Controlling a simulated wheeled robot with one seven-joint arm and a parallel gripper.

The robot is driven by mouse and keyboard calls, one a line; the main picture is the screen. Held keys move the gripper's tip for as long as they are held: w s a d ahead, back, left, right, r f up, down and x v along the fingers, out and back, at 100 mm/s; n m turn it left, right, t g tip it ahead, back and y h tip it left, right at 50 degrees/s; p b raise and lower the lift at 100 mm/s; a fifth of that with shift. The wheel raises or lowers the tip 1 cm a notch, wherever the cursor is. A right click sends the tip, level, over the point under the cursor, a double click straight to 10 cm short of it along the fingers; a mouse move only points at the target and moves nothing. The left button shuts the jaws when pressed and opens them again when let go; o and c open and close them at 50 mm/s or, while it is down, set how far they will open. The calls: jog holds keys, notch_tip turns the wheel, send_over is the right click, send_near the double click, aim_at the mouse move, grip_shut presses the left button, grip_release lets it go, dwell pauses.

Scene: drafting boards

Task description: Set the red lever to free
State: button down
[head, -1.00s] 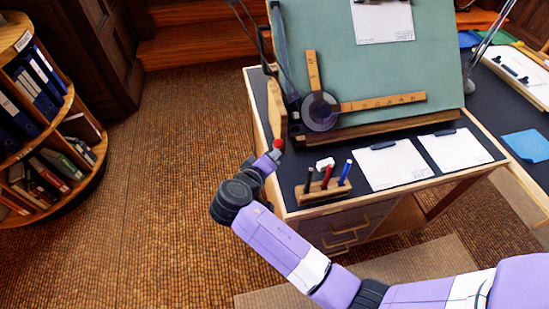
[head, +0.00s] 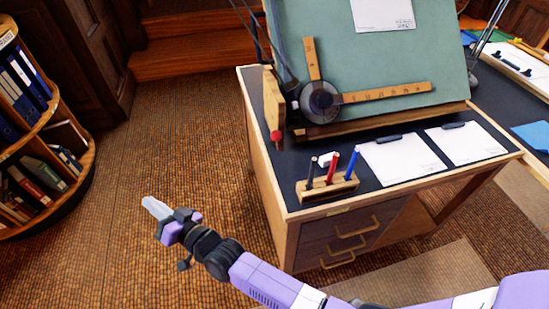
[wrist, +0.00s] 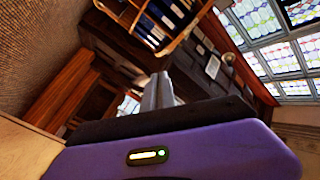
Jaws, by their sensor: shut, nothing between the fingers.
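The red lever shows its red knob (head: 276,136) in the head view, at the lower end of a wooden side plate (head: 273,98) by the left edge of the green drafting board (head: 350,50). The lever's shaft and any markings are too small or hidden to read. My gripper (head: 150,203) is out to the left of the desk, over the floor, well apart from the knob. Its fingers are shut and empty. In the wrist view the shut fingers (wrist: 158,92) point toward the far shelves and windows; the lever is not in that view.
A wooden holder (head: 328,188) with pens stands at the desk's front left corner, beside white pads (head: 400,158). A hinged ruler arm (head: 385,92) lies across the board. A round bookcase (head: 75,185) stands at left. Floor between bookcase and desk is clear.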

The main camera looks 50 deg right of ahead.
jog(key=s+d+r+m+t+h, duration=0.1)
jog(key=d+r+m+t+h, duration=0.25)
jog(key=m, duration=0.25)
jog(key=m+g+h+b, duration=0.1)
jog(key=m+g+h, duration=1.4)
jog(key=m+h, duration=0.65)
send_near(275, 138)
jog(key=shift+m+t+y, duration=0.25)
jog(key=shift+m+y, duration=0.55)
jog(key=shift+m, duration=0.15)
jog(key=d, duration=0.2)
jog(key=d+r+p, duration=0.1)
jog(key=d, duration=0.1)
jog(key=d+r, duration=0.1)
jog(key=d, duration=0.1)
jog(key=shift+w+d+p, duration=0.1)
jog(key=shift+d+p, duration=0.1)
jog(key=shift+p, duration=0.2)
jog(key=shift+r, duration=0.2)
